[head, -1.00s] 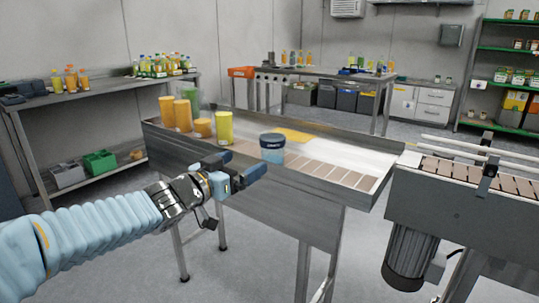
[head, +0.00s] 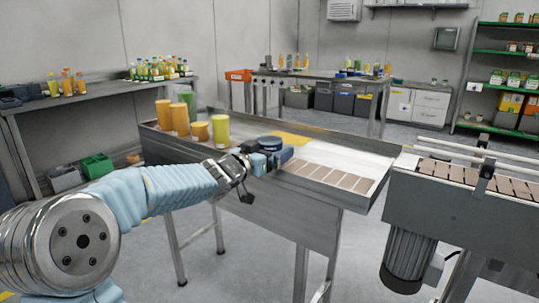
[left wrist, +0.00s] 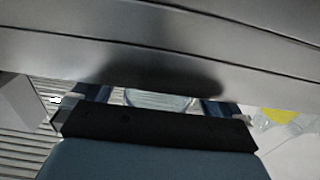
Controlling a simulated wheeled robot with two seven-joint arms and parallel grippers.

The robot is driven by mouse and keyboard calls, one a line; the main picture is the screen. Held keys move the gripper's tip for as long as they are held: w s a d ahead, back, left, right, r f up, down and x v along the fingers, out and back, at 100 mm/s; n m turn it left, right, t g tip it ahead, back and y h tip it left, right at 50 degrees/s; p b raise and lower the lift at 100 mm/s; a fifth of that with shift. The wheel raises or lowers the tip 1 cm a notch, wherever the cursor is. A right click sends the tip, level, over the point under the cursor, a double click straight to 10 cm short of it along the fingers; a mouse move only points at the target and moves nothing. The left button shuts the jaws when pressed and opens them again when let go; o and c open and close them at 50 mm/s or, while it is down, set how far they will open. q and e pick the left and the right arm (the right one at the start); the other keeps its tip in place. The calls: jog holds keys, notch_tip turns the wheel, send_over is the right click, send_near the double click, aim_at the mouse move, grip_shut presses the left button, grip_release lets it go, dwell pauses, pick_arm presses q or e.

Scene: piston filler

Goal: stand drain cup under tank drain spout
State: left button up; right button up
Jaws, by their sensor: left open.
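A round tub with a dark top (head: 269,142) stands on the metal table and is the likeliest drain cup. Its pale lower part is now mostly hidden by my left gripper (head: 273,158), whose blue fingers are open and reach the tub's near side. In the left wrist view my left gripper (left wrist: 153,103) shows its two fingers apart, with a pale, rounded rim (left wrist: 158,99) between them. I cannot tell whether the fingers touch it. No tank or drain spout can be made out for sure. My right gripper is not in view.
Yellow, orange and green cylinders (head: 181,117) stand at the table's back left. The raised metal table edge (head: 325,192) runs beside my left arm. A conveyor with a rail (head: 455,190) stands at right. The white middle of the table (head: 330,153) is clear.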

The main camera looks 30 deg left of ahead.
pick_arm(q)
jog(key=shift+r, duration=0.1)
jog(key=c, duration=1.2)
